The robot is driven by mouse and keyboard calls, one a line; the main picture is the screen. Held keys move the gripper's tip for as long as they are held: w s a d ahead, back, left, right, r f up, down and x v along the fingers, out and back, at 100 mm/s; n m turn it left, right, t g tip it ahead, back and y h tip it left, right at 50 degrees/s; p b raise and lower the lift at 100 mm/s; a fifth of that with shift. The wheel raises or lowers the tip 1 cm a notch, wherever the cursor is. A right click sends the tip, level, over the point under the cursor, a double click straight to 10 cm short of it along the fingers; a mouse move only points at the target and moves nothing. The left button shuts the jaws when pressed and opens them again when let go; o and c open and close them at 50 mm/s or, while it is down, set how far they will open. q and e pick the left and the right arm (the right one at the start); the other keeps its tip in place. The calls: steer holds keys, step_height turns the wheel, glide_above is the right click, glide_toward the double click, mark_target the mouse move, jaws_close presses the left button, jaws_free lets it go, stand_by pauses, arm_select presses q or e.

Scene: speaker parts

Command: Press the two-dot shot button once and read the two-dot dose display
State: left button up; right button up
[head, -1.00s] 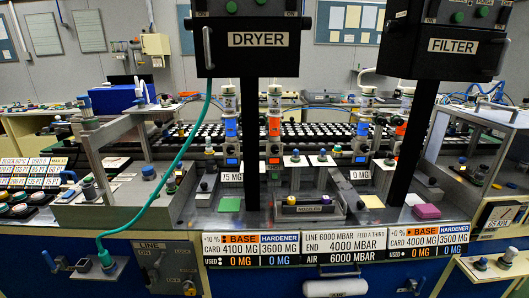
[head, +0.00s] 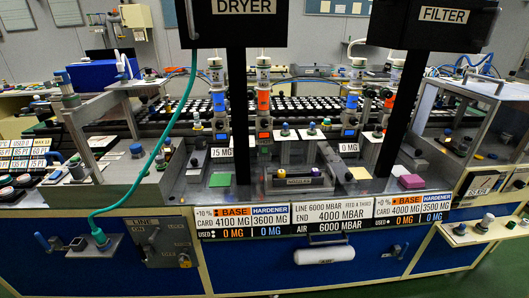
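Two dosing stations stand at the middle of the bench. The left one has a blue-banded dispenser (head: 219,102) and an orange-banded dispenser (head: 264,101); the right one has a similar pair, blue (head: 351,103) and orange (head: 387,103). A small display reading about 15 MG (head: 221,153) is at the left station, and one reading about 0 MG (head: 348,147) is at the right. Small blue-topped knobs or buttons (head: 285,130) stand between the stations. Neither gripper is in view.
Black DRYER (head: 238,28) and FILTER (head: 437,32) boxes on dark posts partly block the stations. A green hose (head: 150,160) hangs at left. A clear-sided enclosure (head: 470,110) stands at right. A front card strip (head: 323,228) shows USED 0 MG values. A white cylinder (head: 323,256) sits below.

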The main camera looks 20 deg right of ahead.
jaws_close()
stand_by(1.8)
